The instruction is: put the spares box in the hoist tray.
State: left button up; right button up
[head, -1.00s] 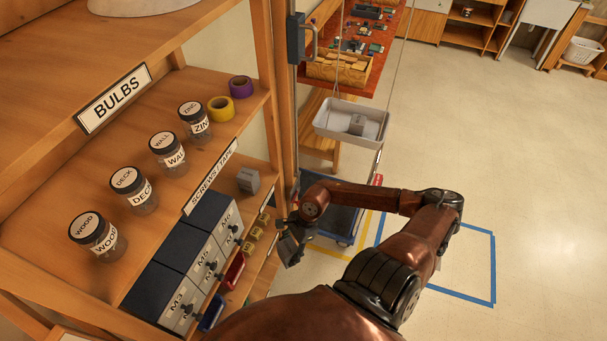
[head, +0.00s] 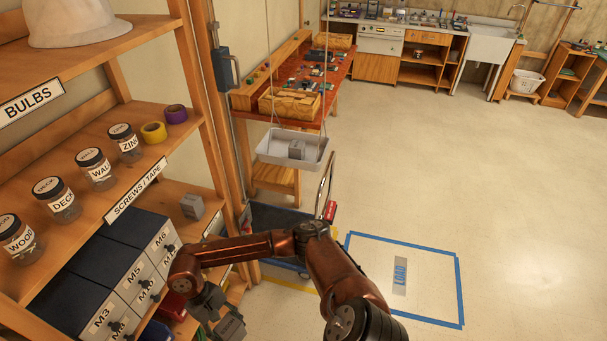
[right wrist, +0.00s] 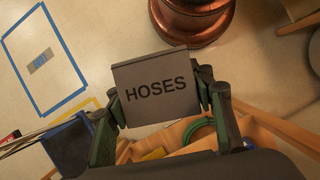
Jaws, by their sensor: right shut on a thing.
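My right gripper (head: 212,308) is shut on a grey box (head: 230,327) in front of the shelf's lower part. In the right wrist view this box (right wrist: 155,88) sits between the two fingers (right wrist: 160,120), and its face reads "HOSES". The hoist tray (head: 270,155) is a pale tray hanging on cords beyond the shelf, apart from my gripper. A small grey box (head: 297,149) lies in it. Another grey box (head: 192,206) stands on the shelf; I cannot read a label on either. No label reading spares shows. My left gripper is out of view.
The wooden shelf (head: 175,140) with jars, tape rolls and drawers fills the left. A blue cart (head: 285,220) stands under the tray. A bench (head: 335,75) is behind it.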

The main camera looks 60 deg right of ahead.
aim_at(278, 150)
jog(key=z, duration=0.05)
jog(key=k, duration=0.4)
jog(key=z, duration=2.85)
jog(key=i, duration=2.05)
jog(key=u, duration=2.8)
